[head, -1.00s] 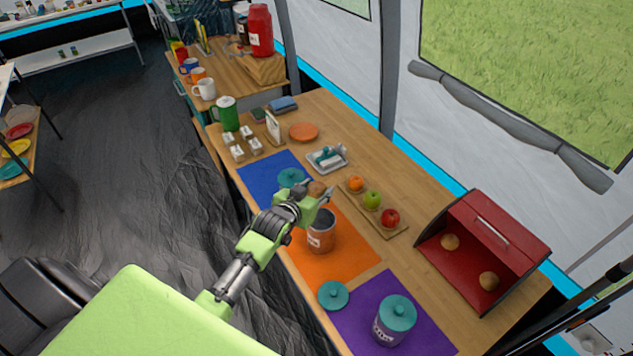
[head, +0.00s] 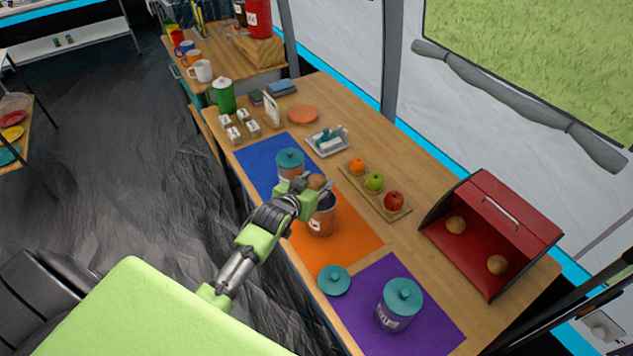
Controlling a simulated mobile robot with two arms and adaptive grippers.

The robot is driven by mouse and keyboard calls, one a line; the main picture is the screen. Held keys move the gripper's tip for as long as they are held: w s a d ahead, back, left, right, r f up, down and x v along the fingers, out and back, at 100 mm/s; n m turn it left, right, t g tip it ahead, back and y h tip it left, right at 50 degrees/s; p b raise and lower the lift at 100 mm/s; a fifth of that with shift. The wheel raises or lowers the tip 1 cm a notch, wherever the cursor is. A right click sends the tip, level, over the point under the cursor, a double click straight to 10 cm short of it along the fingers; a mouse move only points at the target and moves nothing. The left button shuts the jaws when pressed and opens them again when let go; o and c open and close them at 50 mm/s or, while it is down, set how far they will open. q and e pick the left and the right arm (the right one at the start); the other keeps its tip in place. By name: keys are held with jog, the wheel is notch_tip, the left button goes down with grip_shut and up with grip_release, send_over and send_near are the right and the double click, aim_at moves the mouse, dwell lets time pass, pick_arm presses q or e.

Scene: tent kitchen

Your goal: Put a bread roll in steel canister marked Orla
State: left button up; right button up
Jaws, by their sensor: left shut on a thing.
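My left gripper (head: 316,187) is shut on a brown bread roll (head: 317,181) and holds it over the rim of an open steel canister (head: 321,222). This canister stands on the orange mat, its mouth partly hidden by the gripper; I cannot read its label. A teal lid (head: 334,280) lies beside it, at the mat's front edge. A canister with a teal lid on (head: 290,166) stands on the blue mat, partly behind the gripper. Another lidded canister (head: 395,313) stands on the purple mat; its label is too small to read surely. My right gripper is not in view.
A board with an orange, a green apple and a red apple (head: 394,201) lies behind the orange mat (head: 352,250). A butter dish (head: 328,141) and small white blocks (head: 234,134) stand farther off.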

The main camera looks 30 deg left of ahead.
pick_arm(q)
jog(key=o, duration=0.9)
jog(key=v, duration=1.2)
